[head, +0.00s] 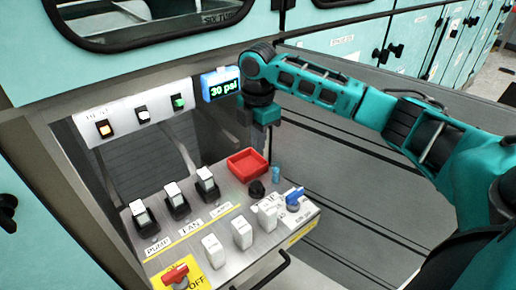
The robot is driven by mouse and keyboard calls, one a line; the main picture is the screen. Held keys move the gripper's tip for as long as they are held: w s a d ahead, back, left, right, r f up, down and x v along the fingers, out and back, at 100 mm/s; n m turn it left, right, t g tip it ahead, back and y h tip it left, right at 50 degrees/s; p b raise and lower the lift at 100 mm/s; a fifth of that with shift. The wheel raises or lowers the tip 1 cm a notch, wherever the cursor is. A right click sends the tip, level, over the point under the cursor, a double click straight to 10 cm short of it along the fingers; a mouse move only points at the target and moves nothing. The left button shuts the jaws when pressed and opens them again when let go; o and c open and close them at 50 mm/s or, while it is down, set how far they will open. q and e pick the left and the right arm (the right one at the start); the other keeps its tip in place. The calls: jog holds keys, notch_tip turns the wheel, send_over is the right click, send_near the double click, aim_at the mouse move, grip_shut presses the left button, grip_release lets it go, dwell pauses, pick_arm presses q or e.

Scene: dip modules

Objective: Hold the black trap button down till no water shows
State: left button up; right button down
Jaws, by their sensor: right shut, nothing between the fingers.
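The black trap button (257,188) is a small dark round knob on the grey control shelf (236,259), just in front of a red tray. A small blue cylinder (276,174) stands right beside it; it may be the water trap, but its water level is too small to read. My right gripper (262,140) hangs above and behind the button, pointing down near the red tray. It is shut and empty, and looks apart from the button. My left gripper is not in view.
A red tray (247,165) sits at the shelf's back. A blue valve knob (294,196), white-topped switches (207,184) and a red rotary switch (176,277) crowd the shelf. Open floor lies right.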

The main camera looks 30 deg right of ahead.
jog(key=b, duration=0.2)
send_near(258, 183)
notch_tip(258, 183, down, 5)
jog(key=shift+f, duration=0.9)
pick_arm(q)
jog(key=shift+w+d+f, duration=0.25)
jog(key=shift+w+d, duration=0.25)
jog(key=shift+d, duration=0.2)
